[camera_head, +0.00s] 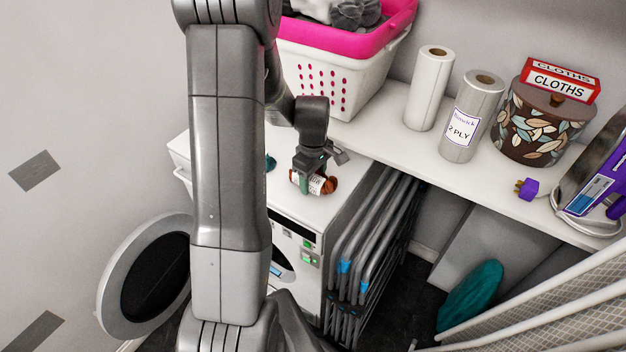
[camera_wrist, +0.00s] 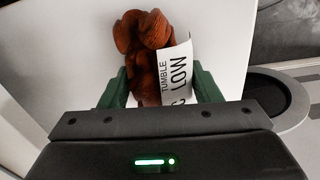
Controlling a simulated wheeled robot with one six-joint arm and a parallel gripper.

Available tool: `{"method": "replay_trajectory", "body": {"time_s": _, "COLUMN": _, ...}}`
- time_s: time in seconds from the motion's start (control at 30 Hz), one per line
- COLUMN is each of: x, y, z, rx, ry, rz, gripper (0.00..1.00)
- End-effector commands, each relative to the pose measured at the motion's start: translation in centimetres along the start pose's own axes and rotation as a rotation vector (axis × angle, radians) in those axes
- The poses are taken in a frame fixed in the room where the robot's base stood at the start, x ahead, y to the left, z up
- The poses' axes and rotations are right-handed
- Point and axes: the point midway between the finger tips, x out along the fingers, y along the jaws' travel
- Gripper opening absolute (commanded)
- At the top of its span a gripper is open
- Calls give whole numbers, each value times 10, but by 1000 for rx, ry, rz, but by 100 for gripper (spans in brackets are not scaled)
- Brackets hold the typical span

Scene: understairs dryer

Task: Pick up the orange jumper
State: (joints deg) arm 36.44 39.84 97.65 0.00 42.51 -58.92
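The orange jumper (camera_head: 329,185) is a small rust-coloured bundle with a white label, lying on the white top of the dryer. In the wrist view the jumper (camera_wrist: 145,32) is close in front of me, and its label reads "TUMBLE" and "LOW". My gripper (camera_head: 312,176) points down at it. In the wrist view the green fingers of my gripper (camera_wrist: 161,75) are wide apart, one on each side of the jumper's near part. I cannot tell whether they touch it. The palm hides the jumper's nearest end.
A pink-and-white laundry basket (camera_head: 335,72) stands behind on the shelf (camera_head: 395,135), with paper rolls (camera_head: 430,90) and a leaf-patterned tin (camera_head: 535,128) to the right. The round dryer door (camera_head: 118,290) hangs open. A folded grey rack (camera_head: 372,240) stands beside the dryer (camera_head: 300,215).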

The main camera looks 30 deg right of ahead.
Motion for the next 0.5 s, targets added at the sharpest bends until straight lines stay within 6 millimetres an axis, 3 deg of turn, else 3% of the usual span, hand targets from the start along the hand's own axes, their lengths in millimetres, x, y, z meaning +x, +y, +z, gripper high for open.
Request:
{"method": "replay_trajectory", "body": {"time_s": 0.33, "x": -4, "y": 1, "z": 0, "rx": 0, "ry": 1, "rz": 2, "gripper": 31}}
{"method": "replay_trajectory", "body": {"time_s": 0.5, "x": -26, "y": 1, "z": 0, "rx": 0, "ry": 3, "rz": 5, "gripper": 31}}
